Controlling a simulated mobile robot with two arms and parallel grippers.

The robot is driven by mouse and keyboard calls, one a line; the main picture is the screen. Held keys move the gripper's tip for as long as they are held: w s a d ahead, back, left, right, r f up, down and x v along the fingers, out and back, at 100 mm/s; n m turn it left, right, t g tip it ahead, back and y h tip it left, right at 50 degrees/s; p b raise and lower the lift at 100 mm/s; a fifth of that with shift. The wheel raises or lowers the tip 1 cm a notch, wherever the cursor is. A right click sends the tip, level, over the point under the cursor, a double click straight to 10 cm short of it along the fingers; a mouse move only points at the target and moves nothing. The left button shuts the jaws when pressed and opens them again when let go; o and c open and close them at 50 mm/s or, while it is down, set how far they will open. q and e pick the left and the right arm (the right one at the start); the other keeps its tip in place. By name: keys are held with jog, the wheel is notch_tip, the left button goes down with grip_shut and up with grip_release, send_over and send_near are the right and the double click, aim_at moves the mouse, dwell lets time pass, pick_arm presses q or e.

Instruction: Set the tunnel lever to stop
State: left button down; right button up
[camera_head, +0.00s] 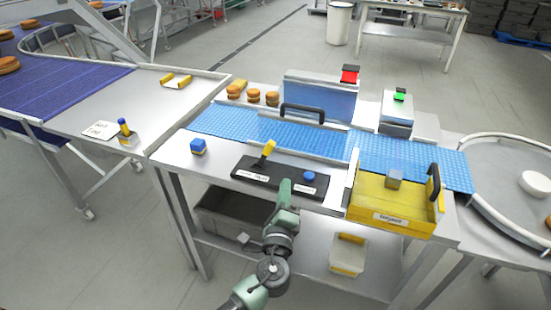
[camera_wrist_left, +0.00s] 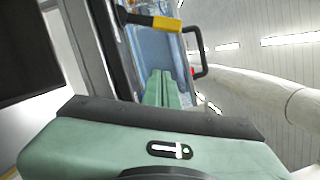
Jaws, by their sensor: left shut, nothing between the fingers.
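The lever (camera_head: 268,149) has a yellow grip and leans up and to the right from a dark control panel (camera_head: 280,172) in front of the blue conveyor belt. White labels on the panel are too small to read for sure. In the left wrist view the yellow grip (camera_wrist_left: 155,20) shows beyond the fingers on a dark stem. My left gripper (camera_head: 285,187) is shut and empty, at the panel's front edge, apart from the lever and to its lower right. Its closed fingers (camera_wrist_left: 160,78) show in the left wrist view. My right gripper is not in view.
A blue button (camera_head: 309,176) sits on the panel right of the lever. A clear tunnel cover with a black handle (camera_head: 302,108) stands behind. Red (camera_head: 349,74) and green (camera_head: 399,95) buttons stand farther back.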

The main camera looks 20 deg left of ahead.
aim_at(265, 154)
pick_arm(q)
jog(key=p+x, duration=0.1)
jog(key=x, duration=0.6)
jog(key=shift+w+r, duration=0.15)
jog(key=shift+w, duration=0.15)
jog(key=a+p, duration=0.1)
jog(key=a+r, duration=0.1)
jog(key=a+p, duration=0.1)
jog(key=shift+w+r+p, duration=0.15)
jog(key=shift+w+p, duration=0.15)
jog(key=shift+p, duration=0.05)
jog(key=shift+a+r, duration=0.1)
jog(key=shift+a, duration=0.35)
